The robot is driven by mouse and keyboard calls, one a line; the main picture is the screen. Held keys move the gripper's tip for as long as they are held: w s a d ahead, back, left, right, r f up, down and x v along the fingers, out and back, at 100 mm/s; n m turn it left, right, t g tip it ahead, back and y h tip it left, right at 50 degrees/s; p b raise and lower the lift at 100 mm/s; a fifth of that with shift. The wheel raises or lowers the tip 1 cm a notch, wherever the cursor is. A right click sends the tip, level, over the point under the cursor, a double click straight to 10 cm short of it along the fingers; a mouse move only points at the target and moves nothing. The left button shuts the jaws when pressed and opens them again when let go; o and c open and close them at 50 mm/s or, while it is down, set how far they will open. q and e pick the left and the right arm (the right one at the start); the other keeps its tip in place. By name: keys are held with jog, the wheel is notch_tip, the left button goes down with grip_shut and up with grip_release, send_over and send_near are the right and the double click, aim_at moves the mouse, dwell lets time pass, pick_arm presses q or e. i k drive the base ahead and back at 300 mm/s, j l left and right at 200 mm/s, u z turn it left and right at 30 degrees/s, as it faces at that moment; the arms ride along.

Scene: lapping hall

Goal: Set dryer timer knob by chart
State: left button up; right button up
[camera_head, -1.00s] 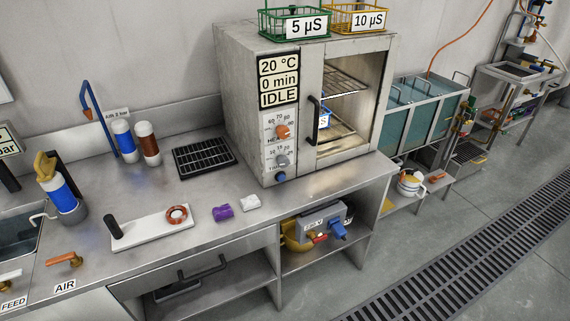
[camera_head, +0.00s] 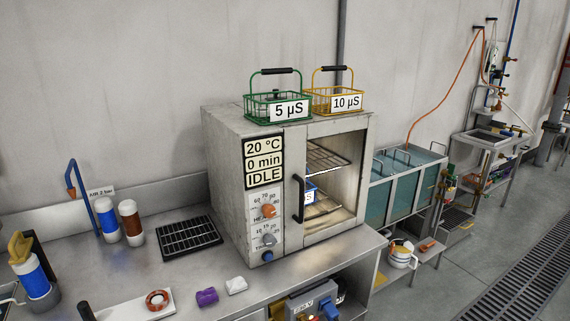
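The dryer (camera_head: 222,170) is a grey metal cabinet on the steel bench, with a glazed or open front and a black vertical handle (camera_head: 299,198). Its display (camera_head: 264,162) reads 20 °C, 0 min, IDLE. Below it are an orange heat knob (camera_head: 268,211) and, lower, a grey timer knob (camera_head: 269,239) with a small number scale around it. A blue button (camera_head: 267,256) sits at the bottom of the panel. The exact pointer directions are too small to tell. No chart is seen. Neither gripper is in view.
A green basket (camera_head: 279,106) marked 5 µS and a yellow basket (camera_head: 339,101) marked 10 µS stand on the dryer. A black rack (camera_head: 189,237), purple item (camera_head: 206,297) and white item (camera_head: 236,285) lie on the bench (camera_head: 150,270). Teal tanks (camera_head: 402,189) stand to the right.

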aim_at(270, 240)
jog(key=u, duration=0.25)
jog(key=i+l+u, duration=0.25)
jog(key=l, duration=0.25)
jog(key=l+u, duration=0.3)
jog(key=l, duration=0.2)
jog(key=i+l+u, duration=0.1)
jog(key=l+u, duration=0.15)
jog(key=l, duration=0.3)
